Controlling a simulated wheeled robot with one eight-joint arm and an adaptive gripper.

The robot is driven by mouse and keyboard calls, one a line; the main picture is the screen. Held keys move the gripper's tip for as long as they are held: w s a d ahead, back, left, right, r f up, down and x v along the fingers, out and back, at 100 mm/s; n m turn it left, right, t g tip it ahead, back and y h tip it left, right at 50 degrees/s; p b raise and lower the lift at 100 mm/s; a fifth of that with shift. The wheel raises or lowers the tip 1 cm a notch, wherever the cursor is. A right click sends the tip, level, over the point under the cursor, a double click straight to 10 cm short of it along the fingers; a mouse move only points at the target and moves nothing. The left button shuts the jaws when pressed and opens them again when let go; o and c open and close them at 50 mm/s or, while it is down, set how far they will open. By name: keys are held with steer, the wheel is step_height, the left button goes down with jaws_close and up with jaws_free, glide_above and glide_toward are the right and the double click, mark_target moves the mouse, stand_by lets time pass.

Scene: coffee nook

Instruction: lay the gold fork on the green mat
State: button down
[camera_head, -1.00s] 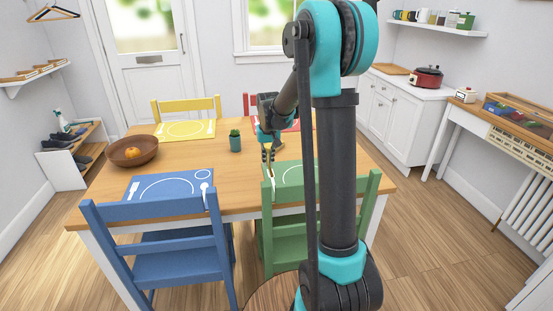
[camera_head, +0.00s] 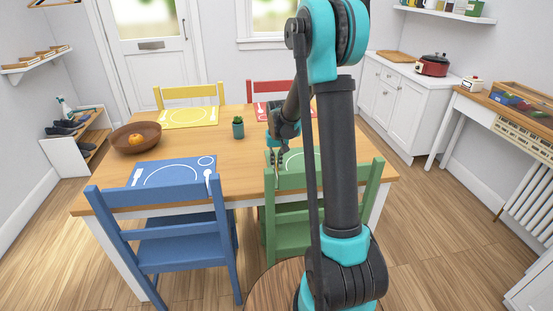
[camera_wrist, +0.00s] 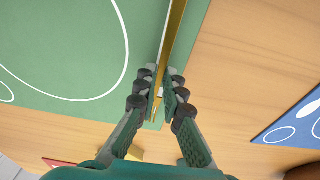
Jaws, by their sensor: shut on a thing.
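The gold fork (camera_wrist: 176,32) is between the fingers of my gripper (camera_wrist: 164,108), which is shut on it. In the wrist view the fork lies along the edge of the green mat (camera_wrist: 60,75), over a partly hidden white printed mark. I cannot tell whether it touches the mat. The green mat also shows in the head view (camera_head: 301,157), partly hidden by my arm and the green chair. There my gripper (camera_head: 277,160) is low at the mat's left side.
A blue mat (camera_head: 172,171) lies to the left, with bare wood between. A cactus pot (camera_head: 238,131) and a wooden bowl with an orange fruit (camera_head: 136,138) stand on the table. The green chair (camera_head: 300,216) is close in front of the green mat.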

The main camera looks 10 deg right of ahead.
steer(key=shift+f, duration=0.15)
steer(key=c, duration=1.6)
jaws_free()
steer(key=shift+o, duration=0.2)
